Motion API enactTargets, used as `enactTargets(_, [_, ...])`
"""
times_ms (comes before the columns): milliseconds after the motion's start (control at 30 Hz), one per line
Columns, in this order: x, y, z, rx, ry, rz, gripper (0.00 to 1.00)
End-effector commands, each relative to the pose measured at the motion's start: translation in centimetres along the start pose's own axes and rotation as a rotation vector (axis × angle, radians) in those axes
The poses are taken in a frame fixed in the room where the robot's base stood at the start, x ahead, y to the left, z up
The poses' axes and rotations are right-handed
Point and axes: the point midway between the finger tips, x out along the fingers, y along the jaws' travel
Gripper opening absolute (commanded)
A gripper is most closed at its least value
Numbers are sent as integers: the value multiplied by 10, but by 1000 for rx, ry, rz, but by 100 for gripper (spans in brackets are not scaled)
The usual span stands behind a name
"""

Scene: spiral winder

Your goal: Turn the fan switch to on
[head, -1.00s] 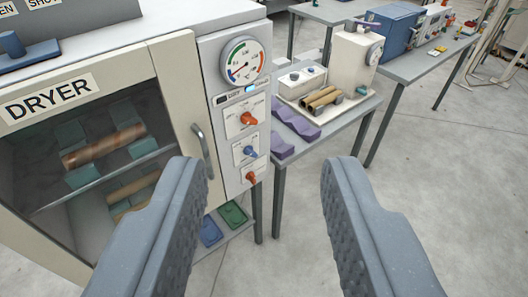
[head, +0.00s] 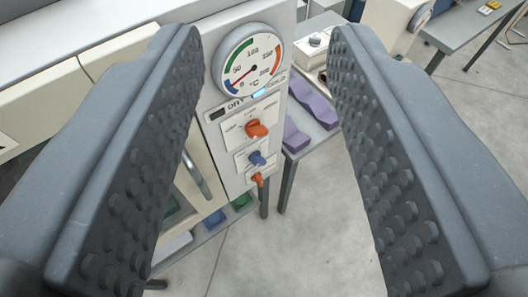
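The dryer's control panel (head: 223,150) is in the middle of the head view, between my fingers. It carries a large orange knob (head: 257,129), a blue knob (head: 256,158) below it and a smaller orange knob (head: 258,179) lowest. The small labels beside them are too blurred to tell which is the fan switch. My gripper (head: 267,42) is open and empty, with one ridged finger on each side of the panel. Neither finger touches a knob.
A round temperature gauge (head: 248,62) sits above the knobs, with its needle near zero. The dryer door handle (head: 196,175) stands out left of the panel. A table with purple blocks (head: 318,100) is to the right. Floor (head: 290,240) shows below.

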Motion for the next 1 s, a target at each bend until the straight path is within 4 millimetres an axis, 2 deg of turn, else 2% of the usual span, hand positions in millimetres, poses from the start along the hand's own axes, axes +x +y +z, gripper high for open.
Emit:
enactTargets(233, [1, 1, 0, -2, 1, 2, 36])
enactTargets(333, [12, 9, 5, -21, 14, 28, 36])
enactTargets(467, [50, 34, 22, -105, 54, 114, 36])
enactTargets(567, [88, 64, 40, -222, 109, 193, 36])
enactTargets(633, [118, 83, 60, -319, 139, 231, 36])
enactTargets(767, [167, 107, 99, -505, 196, 248, 36])
enactTargets(867, [202, 118, 141, -635, 227, 214, 36])
enactTargets(967, [234, 122, 192, -747, 254, 142, 36])
enactTargets(1000, [244, 122, 214, -784, 264, 104, 36])
